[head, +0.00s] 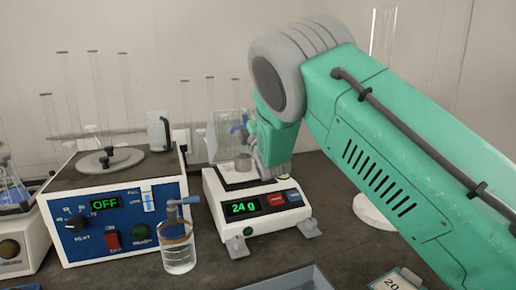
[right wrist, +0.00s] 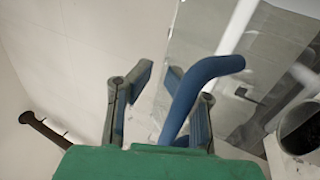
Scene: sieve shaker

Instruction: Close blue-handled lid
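The blue handle (head: 238,127) belongs to a clear lid (head: 221,137) that stands raised at the back of the balance (head: 258,211). Contact cannot be told. My left gripper is not in view.
Tall glass tubes (head: 100,90) stand behind. A grey tray (head: 290,280) lies at the front edge.

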